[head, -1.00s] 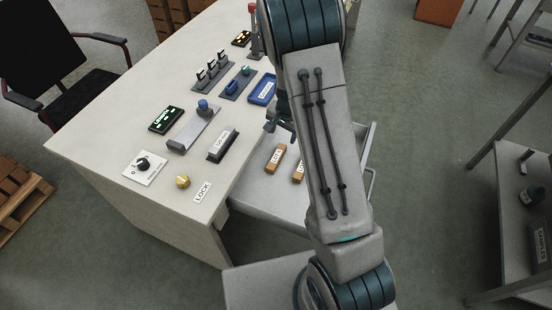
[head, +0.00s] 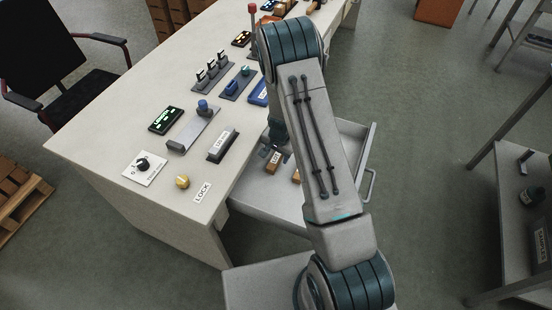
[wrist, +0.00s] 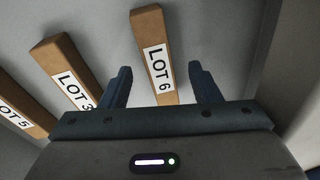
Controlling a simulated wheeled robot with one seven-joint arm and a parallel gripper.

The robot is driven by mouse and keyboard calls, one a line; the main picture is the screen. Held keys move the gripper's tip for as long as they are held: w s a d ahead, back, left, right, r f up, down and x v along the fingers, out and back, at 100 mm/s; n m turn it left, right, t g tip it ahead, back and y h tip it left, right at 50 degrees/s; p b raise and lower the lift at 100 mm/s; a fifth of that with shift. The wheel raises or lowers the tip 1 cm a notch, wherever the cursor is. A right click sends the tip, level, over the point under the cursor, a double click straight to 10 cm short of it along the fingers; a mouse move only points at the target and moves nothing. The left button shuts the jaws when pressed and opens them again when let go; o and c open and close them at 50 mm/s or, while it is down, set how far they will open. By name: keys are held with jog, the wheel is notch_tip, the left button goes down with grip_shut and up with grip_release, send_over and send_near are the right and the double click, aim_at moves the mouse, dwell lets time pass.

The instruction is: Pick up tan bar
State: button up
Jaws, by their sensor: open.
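Several tan bars lie in the open grey drawer. In the wrist view, the bar labelled LOT 6 (wrist: 149,48) is in the middle, the LOT 3 bar (wrist: 68,66) is to its left, and the LOT 5 bar (wrist: 22,118) is at the left edge. My gripper (wrist: 160,82) is open and empty, with one finger on each side of the LOT 6 bar's near end in the picture. I cannot tell its height above the bar. In the head view, my gripper (head: 275,150) is at the drawer beside a tan bar (head: 273,161); my arm hides part of the drawer.
The drawer (head: 262,203) sticks out from the pale desk (head: 105,140). Its walls bound the space around the bars. Switches, a blue tray (head: 259,92) and a yellow knob (head: 183,182) are on the desk. A shelf (head: 510,220) stands at the right.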

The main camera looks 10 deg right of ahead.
jog(key=shift+w+f, duration=0.15)
jog(key=shift+f, duration=0.5)
jog(key=c, duration=1.2)
jog(key=shift+d+r, duration=0.1)
